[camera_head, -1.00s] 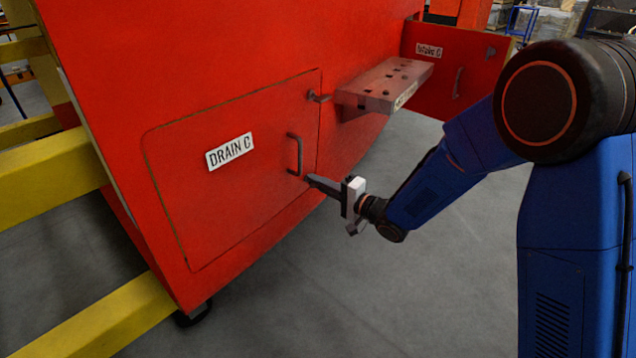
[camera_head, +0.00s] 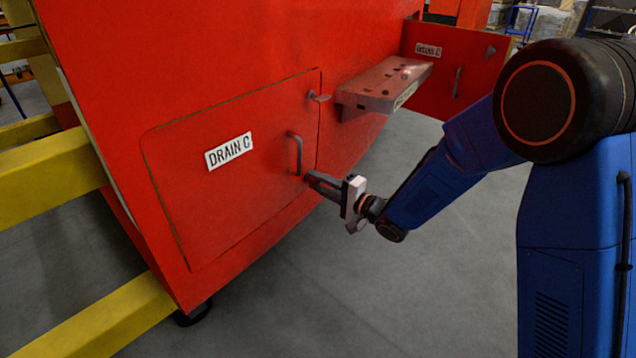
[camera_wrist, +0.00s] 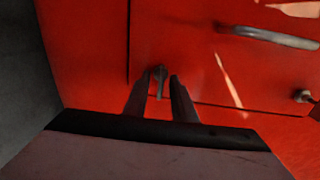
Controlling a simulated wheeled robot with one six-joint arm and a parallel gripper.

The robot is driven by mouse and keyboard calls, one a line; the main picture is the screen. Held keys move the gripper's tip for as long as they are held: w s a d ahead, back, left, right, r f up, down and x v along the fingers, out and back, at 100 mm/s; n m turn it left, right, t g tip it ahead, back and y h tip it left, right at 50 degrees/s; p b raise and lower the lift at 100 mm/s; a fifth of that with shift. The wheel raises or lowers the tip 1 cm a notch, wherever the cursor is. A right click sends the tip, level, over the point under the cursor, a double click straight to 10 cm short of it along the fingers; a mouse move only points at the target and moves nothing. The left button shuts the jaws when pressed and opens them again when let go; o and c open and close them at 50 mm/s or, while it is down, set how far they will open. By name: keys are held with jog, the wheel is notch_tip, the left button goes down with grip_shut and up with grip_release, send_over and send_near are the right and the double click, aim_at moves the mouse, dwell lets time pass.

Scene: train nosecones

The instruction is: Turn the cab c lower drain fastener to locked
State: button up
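The cab C lower drain fastener (camera_wrist: 159,80) is a small grey lever on the red drain door. In the wrist view its lever points down the picture, toward the door seam. My gripper (camera_wrist: 160,78) is open, with one finger on each side of the lever and a narrow gap visible. In the head view my gripper (camera_head: 309,178) points at the door's lower right edge and hides most of the fastener. The drain door (camera_head: 220,205) lies flush in the red nosecone and carries a DRAIN C label (camera_head: 229,151).
A grey door handle (camera_head: 297,154) stands just above my gripper. The upper fastener (camera_head: 318,97) is at the door's upper right edge. A grey shelf (camera_head: 385,88) and an open red door (camera_head: 455,75) project at the right. Grey floor (camera_head: 440,270) lies clear below my arm.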

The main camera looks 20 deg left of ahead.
jog(key=v, duration=1.7)
jog(key=shift+d, duration=0.2)
jog(key=w+d+r+n+t+h, duration=0.1)
jog(key=w+d+r+t+h, duration=0.1)
jog(key=w+d+t+h, duration=0.3)
jog(key=w+d+r+h, duration=0.2)
jog(key=d, duration=0.5)
jog(key=s+d+r+h, duration=0.1)
jog(key=d+r+h, duration=0.15)
jog(key=d, duration=0.55)
jog(key=s+d+r+h, duration=0.1)
jog(key=s+d+h, duration=0.1)
jog(key=d+h, duration=0.35)
jog(key=s+d+r+g+h, duration=0.2)
jog(key=s+d, duration=1)
jog(key=s+d+f+n+g, duration=0.1)
jog(key=s+n+g, duration=0.1)
jog(key=s, duration=1.5)
jog(key=shift+d+n+g, duration=0.25)
jog(key=shift+n+g, duration=0.15)
jog(key=shift+g, duration=0.5)
